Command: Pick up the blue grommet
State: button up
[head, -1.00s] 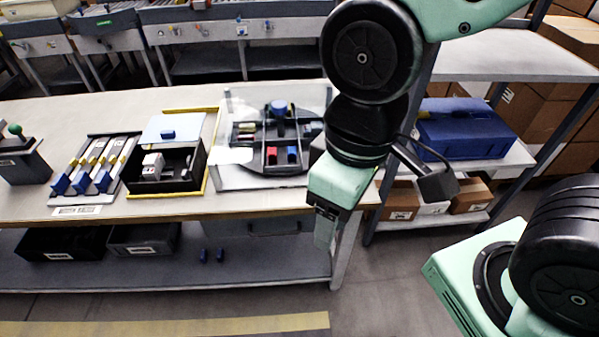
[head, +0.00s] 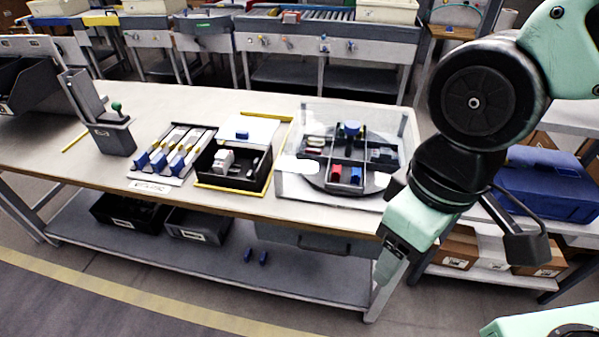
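A small blue piece (head: 356,176), which may be the blue grommet, sits in a front compartment of the dark round tray (head: 318,181). A red piece (head: 335,173) is in the compartment to its left. The tray stands inside a clear-walled case (head: 294,187) at the right end of the bench. A blue knob (head: 351,129) rises at the tray's middle. My gripper (head: 385,268) hangs pointing down by the bench's front right corner, apart from the case. Its fingers are seen edge-on, so I cannot tell whether they are open.
Left of the case are an open black box (head: 207,174) with white and dark items, a rack of blue-ended tools (head: 146,172) and a grey stand (head: 112,138). A blue case (head: 548,186) sits on shelving at right.

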aim_at(356, 173)
jog(key=i+u, duration=0.15)
jog(key=u, duration=0.25)
jog(key=i+l+u, duration=0.15)
jog(key=u, duration=0.2)
jog(key=i+l+u, duration=0.15)
jog(key=u, duration=0.25)
